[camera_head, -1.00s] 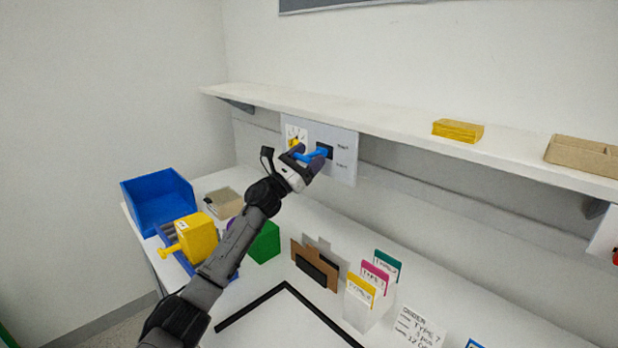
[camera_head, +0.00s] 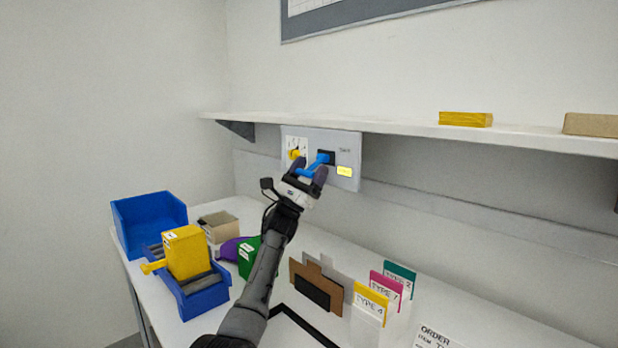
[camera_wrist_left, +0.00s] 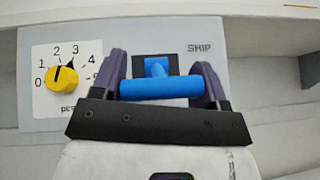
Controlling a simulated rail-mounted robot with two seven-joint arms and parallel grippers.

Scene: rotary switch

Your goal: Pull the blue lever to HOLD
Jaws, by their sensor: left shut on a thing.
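The blue lever (camera_head: 322,159) sits in a dark slot on a grey wall panel (camera_head: 352,138) under the shelf. It tilts down and out from the slot. In the wrist view its T-shaped crossbar (camera_wrist_left: 160,87) lies between the purple fingers. My left gripper (camera_head: 311,170) is shut on the lever's handle. The upper label reads SKIP (camera_wrist_left: 199,48) in the wrist view. The lower label (camera_head: 344,171) glows yellow in the head view; its text is too small to read. My right gripper is out of view.
A yellow dial (camera_wrist_left: 61,78) numbered around its face is left of the lever. The white shelf (camera_head: 400,130) overhangs the panel. Below, the table holds a blue bin (camera_head: 150,222), a yellow box (camera_head: 187,252) and card holders (camera_head: 372,300).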

